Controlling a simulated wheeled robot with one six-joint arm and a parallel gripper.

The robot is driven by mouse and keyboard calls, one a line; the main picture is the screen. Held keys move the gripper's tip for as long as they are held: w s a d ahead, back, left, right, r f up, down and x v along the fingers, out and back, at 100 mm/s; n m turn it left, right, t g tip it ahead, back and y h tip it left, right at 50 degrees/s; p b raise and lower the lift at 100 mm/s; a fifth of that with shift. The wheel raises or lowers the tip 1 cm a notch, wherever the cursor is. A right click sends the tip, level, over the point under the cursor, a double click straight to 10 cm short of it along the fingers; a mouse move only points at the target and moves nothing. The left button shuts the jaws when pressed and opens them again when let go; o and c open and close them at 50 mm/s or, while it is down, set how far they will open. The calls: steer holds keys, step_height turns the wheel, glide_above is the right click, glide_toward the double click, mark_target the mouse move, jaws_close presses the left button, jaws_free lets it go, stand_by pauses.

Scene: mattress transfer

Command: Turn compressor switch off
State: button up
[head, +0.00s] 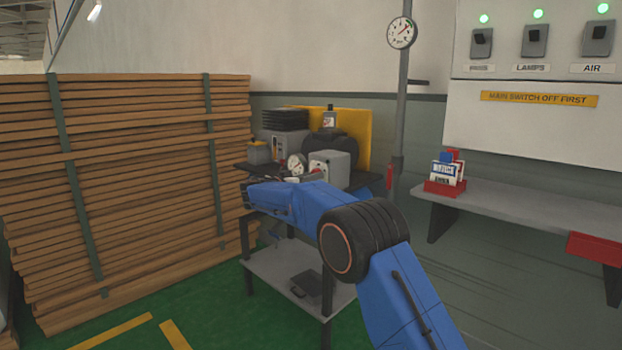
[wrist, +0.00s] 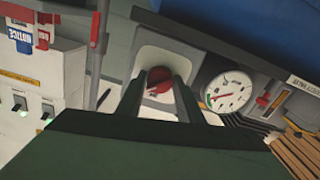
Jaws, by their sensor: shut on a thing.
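The compressor switch is a red knob (wrist: 159,80) on a grey box in the wrist view. The two fingers of my gripper (wrist: 161,88) are on either side of the knob, shut on it. Their exact contact is partly hard to see. A white round gauge (wrist: 229,91) is just right of the box. In the head view the compressor (head: 332,146) stands on a dark-topped stand, with a grey box (head: 336,164) at its front. My blue arm reaches toward it, and the knob and fingertips cannot be made out there.
A wall panel (head: 540,124) at right has three switches under green lights and a yellow sign (head: 540,98) reading "MAIN SWITCH OFF FIRST". A grey bench (head: 520,203) bears a red card holder (head: 445,187). Stacked planks (head: 130,190) stand at left. A pipe (head: 401,120) with a gauge rises behind.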

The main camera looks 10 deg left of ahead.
steer(key=shift+s+n, duration=0.1)
steer(key=shift+n, duration=4.8)
steer(key=o, duration=1.1)
steer(key=shift+c, duration=0.2)
steer(key=v, duration=1.7)
steer(key=shift+s+a, duration=0.15)
